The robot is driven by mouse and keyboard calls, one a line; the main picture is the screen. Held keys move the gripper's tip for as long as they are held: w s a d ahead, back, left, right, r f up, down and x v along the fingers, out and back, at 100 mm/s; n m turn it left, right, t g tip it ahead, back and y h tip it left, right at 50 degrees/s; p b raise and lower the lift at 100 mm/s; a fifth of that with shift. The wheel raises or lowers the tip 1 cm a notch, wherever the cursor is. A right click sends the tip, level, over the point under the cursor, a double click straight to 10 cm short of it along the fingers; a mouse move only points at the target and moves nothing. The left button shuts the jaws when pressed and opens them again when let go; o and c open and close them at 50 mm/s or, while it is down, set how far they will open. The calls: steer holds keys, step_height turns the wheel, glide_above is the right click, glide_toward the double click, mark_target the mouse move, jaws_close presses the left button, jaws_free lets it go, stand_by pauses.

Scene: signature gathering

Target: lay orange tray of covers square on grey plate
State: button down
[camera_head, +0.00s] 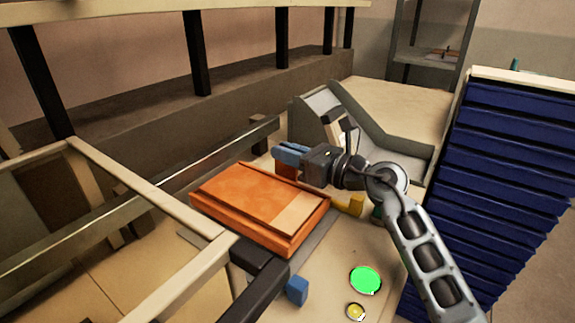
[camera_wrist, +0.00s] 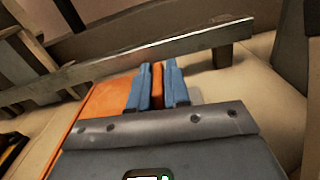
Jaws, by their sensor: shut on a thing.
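The orange tray (camera_head: 245,205) is a flat box with a paler panel on its right part. It lies low over the worktop in the head view. My gripper (camera_head: 290,155) is at its far right corner, blue fingers shut on an upright orange part of it. In the wrist view, my gripper (camera_wrist: 157,88) has this orange strip between its fingers, and the tray (camera_wrist: 100,105) spreads to the left. A grey strip, likely the grey plate (camera_head: 318,232), shows along the tray's right side. Most of it is hidden, so I cannot tell whether the tray touches it or sits square.
A metal rail (camera_head: 225,160) runs behind the tray. A beige frame (camera_head: 150,190) stands at left. A small blue block (camera_head: 297,290), green disc (camera_head: 365,280) and yellow disc (camera_head: 355,311) are in front. A yellow piece (camera_head: 352,205) lies near my arm. A dark blue ribbed stack (camera_head: 505,170) stands right.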

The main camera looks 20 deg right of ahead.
mark_target(288, 178)
steer(key=shift+f, duration=1.85)
steer(key=shift+f, duration=0.1)
steer(key=c, duration=1.1)
jaws_free()
steer(key=shift+r, duration=0.25)
steer(key=b+v, duration=0.2)
steer(key=v, duration=1)
